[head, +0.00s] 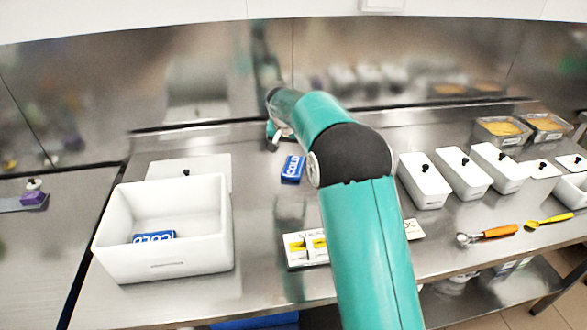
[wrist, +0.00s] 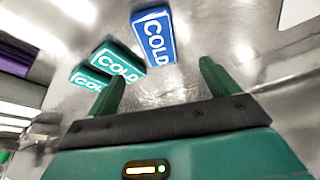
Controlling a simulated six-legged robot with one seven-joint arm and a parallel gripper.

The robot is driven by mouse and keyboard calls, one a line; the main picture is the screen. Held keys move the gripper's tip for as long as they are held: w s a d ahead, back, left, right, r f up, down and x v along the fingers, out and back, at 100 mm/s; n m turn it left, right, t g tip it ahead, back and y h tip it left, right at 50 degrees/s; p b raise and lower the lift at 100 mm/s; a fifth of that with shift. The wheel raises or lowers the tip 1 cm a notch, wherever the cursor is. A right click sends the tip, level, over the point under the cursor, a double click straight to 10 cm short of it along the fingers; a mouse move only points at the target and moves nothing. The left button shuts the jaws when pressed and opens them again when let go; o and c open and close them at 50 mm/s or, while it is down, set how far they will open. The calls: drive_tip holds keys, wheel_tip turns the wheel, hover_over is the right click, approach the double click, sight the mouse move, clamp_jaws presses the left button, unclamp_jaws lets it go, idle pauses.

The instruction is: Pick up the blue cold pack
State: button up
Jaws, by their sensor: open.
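A blue cold pack (head: 293,168) marked COLD lies on the steel counter, just left of my arm in the head view. In the wrist view the blue cold pack (wrist: 155,38) is ahead of my open, empty gripper (wrist: 160,85), lying beyond the space between the fingertips and apart from them. Another blue COLD pack (head: 154,237) lies inside the white bin (head: 165,270). Two teal COLD packs, one nearer the blue pack (wrist: 118,62) and one farther left (wrist: 90,79), show in the wrist view. My gripper's fingers are not clear in the head view.
A white lid (head: 207,168) lies behind the bin. A label strip (head: 297,254) lies at the front, partly behind my arm. White lidded tubs (head: 425,182), an orange-handled scoop (head: 495,231) and a yellow spatula (head: 550,221) are to the right. A steel back wall (head: 210,80) rises behind.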

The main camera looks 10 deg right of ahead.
hover_over(293, 165)
drive_tip(key=s+a, duration=0.1)
drive_tip(key=s, duration=0.1)
wheel_tip(293, 165, down, 5)
drive_tip(key=shift+r, duration=0.1)
drive_tip(key=x, duration=0.5)
drive_tip(key=shift+s, duration=0.2)
drive_tip(key=c, duration=1.3)
drive_tip(key=shift+o, duration=0.2)
